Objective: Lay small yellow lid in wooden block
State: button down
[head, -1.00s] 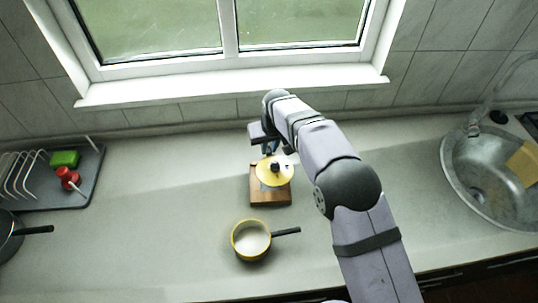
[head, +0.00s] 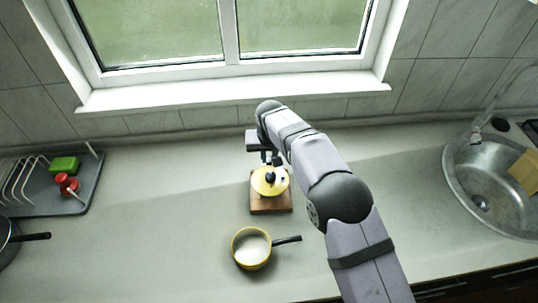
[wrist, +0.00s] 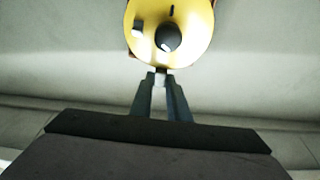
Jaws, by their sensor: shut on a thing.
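The small yellow lid (head: 262,188) has a dark knob and shows flat-on from above in the head view. The wooden block (head: 272,208) is directly beneath it, and its brown front edge shows. I cannot tell whether the lid touches the block. My gripper (head: 268,160) is at the lid's far side. In the wrist view the lid (wrist: 190,42) fills the top middle, and my gripper (wrist: 160,75) is shut on its near rim. The lid hides most of the block there.
A yellow-rimmed pan (head: 250,249) with a dark handle stands in front of the block. A dish rack (head: 80,192) with green and red items is at left, beside a dark pot (head: 8,240). A sink (head: 480,185) is at right. The counter between is clear.

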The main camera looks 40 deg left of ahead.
aim_at(270, 164)
jog(key=shift+f+b, duration=0.65)
jog(key=shift+f, duration=0.7)
jog(key=shift+f+b, duration=0.75)
jog(key=shift+f, duration=0.3)
dwell(1.1)
jog(key=c, duration=1.6)
grip_release()
jog(key=shift+d, duration=0.1)
jog(key=shift+b+v, duration=1.4)
jog(key=shift+v, duration=2.35)
